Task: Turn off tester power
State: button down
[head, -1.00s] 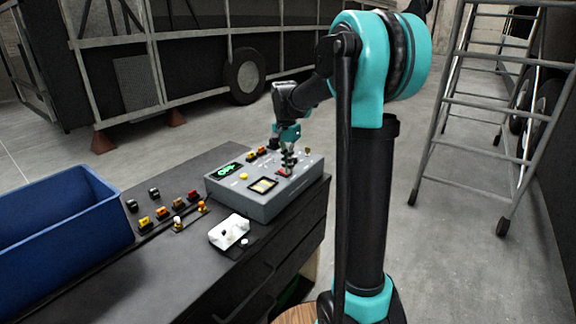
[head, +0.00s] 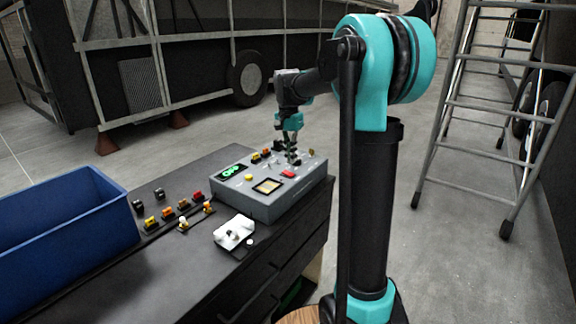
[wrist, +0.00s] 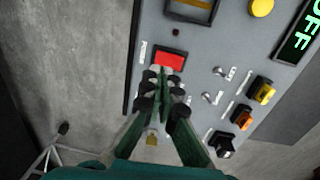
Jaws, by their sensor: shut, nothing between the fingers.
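The tester (head: 275,203) is a grey box on the dark bench, with a panel of switches and a lit green display (head: 231,171). In the wrist view the display (wrist: 300,37) reads OFF. A red rocker switch (head: 287,173) sits on the panel; it also shows in the wrist view (wrist: 170,58), just beyond my fingertips. My gripper (head: 294,161) is shut and empty, pointing down over the panel behind the red switch. In the wrist view its fingertips (wrist: 166,78) overlap the switch's lower edge; whether they touch it I cannot tell.
Small toggles (wrist: 212,97) and yellow, orange and black plugs (wrist: 243,118) line the panel near my gripper. A blue bin (head: 70,235), loose connectors (head: 168,214) and a white block (head: 234,231) are on the bench. A ladder (head: 490,120) stands at right.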

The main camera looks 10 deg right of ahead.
notch_tip(320, 180, up, 10)
jog(key=s+d, duration=0.1)
jog(key=shift+r, duration=0.15)
jog(key=s+d+f+n+t, duration=0.1)
jog(key=s+f+n, duration=0.3)
jog(key=s+f, duration=0.9)
jog(key=s+d+f+n+t, duration=0.1)
jog(key=s+f+n+t, duration=0.2)
jog(key=s+f, duration=1)
notch_tip(320, 180, down, 3)
jog(key=shift+d+r+n+t, duration=0.1)
jog(key=shift+d+n+t, duration=0.2)
jog(key=shift+n, duration=0.7)
jog(key=c, duration=2.3)
grip_release()
